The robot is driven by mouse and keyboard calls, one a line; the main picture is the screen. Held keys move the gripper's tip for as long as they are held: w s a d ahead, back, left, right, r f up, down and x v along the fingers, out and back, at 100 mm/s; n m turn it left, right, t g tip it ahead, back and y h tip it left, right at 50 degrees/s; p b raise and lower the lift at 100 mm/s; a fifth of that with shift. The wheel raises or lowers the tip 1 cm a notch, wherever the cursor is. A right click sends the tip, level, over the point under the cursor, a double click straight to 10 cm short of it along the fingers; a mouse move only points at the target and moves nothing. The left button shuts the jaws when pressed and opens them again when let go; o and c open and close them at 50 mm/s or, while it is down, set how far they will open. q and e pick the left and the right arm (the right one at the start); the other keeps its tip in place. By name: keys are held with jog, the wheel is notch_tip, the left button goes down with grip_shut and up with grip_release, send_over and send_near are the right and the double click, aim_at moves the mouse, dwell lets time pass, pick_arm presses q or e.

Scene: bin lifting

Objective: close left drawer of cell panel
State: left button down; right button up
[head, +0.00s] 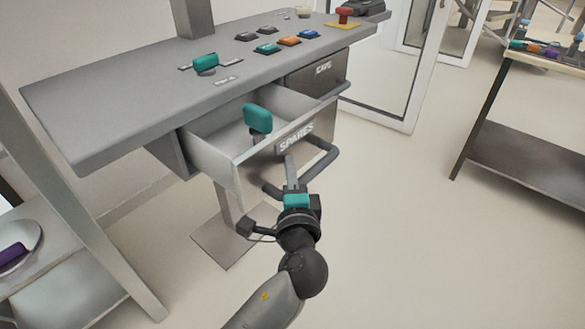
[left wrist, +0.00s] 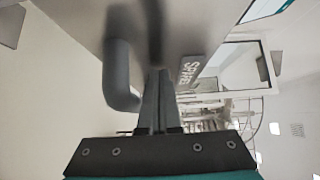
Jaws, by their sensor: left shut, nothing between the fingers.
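The left drawer (head: 235,155) of the cell panel (head: 130,95), labelled SPARES, is pulled out. A teal-handled object (head: 258,118) stands in it. Its grey bar handle (head: 318,160) runs along the front. My left gripper (head: 290,168) is shut and empty, its fingertips at the drawer front just below the label. In the left wrist view the shut fingers (left wrist: 156,78) point at the drawer front, between part of the handle (left wrist: 120,75) and the label (left wrist: 190,70). I cannot tell whether they touch the front. My right gripper is not in view.
The right drawer, labelled CAVE (head: 318,72), looks shut. The panel top carries a teal-handled key (head: 205,63), several coloured buttons (head: 289,41) and a red stop button (head: 344,14). A dark side table (head: 525,160) stands at right, with open floor between.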

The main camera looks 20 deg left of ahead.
aim_at(237, 154)
pick_arm(q)
jog(key=w+a, duration=0.1)
jog(key=a, duration=0.2)
jog(key=w+a+p, duration=0.1)
jog(key=a, duration=0.2)
jog(key=w+a, duration=0.1)
jog(key=a, duration=0.2)
jog(key=shift+w+a+r, duration=0.1)
jog(key=shift+w, duration=0.05)
jog(key=a, duration=0.2)
jog(key=w+a, duration=0.1)
jog(key=a, duration=0.1)
jog(key=w+a, duration=0.1)
jog(key=a, duration=0.1)
jog(key=shift+w+p, duration=0.15)
jog(key=shift+p, duration=0.25)
jog(key=shift+a, duration=0.25)
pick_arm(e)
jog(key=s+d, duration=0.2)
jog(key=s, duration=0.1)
pick_arm(q)
jog(key=shift+a+r, duration=0.1)
